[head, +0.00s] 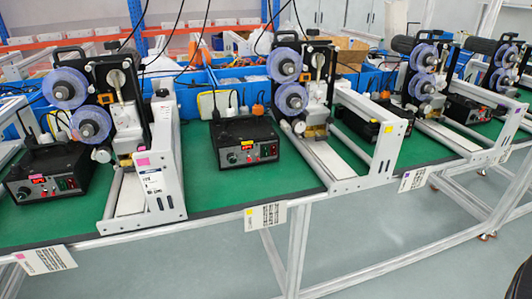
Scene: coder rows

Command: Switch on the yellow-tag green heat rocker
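The yellow-tag station stands in the middle of the head view. Its black control box (245,142) sits on the green bench top, with a yellow tag on the front upper edge. The front panel has a knob, a small red-lit display and small rocker switches at its right, one green (263,151) and one red (273,149). They are too small to tell their positions. A yellow tag (384,94) also marks the white frame of the coder to its right, and a yellow-marked card (265,216) hangs at the bench edge. Neither gripper is in view.
A similar pink-tag control box (48,173) and coder stand at left; purple-tag equipment (388,128) stands at right. Blue bins (193,92) and hanging cables are behind. The green bench top (215,192) is clear in front of the yellow-tag box.

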